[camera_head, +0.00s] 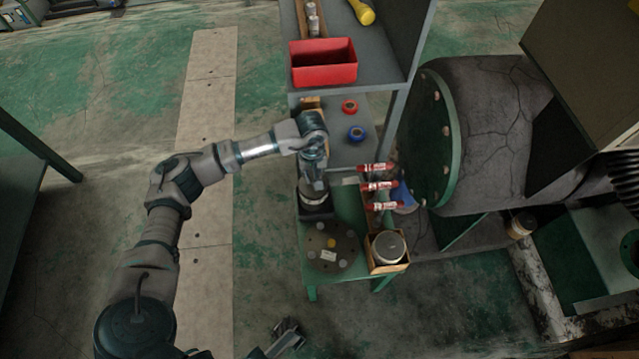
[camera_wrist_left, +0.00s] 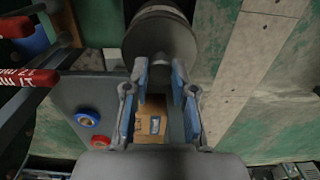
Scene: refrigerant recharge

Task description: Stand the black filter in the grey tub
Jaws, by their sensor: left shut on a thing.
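My left gripper (camera_head: 312,181) points down over the green lower bench. It is shut on the black filter (camera_head: 314,198), a dark cylinder with a pale band. In the left wrist view the blue-padded fingers (camera_wrist_left: 160,75) stand apart, and the filter's dark round end (camera_wrist_left: 160,38) is at their tips. A dark squarish shape (camera_head: 316,212) lies right under the filter; it may be the grey tub, but I cannot tell whether they touch. My right gripper (camera_head: 288,333) shows small at the bottom edge, and its jaw state is unclear.
Three red-and-white tubes (camera_head: 378,186) stick out right of the gripper. A round dark plate (camera_head: 331,247) and a pale can in a wooden box (camera_head: 402,265) stand in front. A red bin (camera_head: 323,75), red and blue rings (camera_head: 356,133) and a cardboard box (camera_wrist_left: 150,125) are behind.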

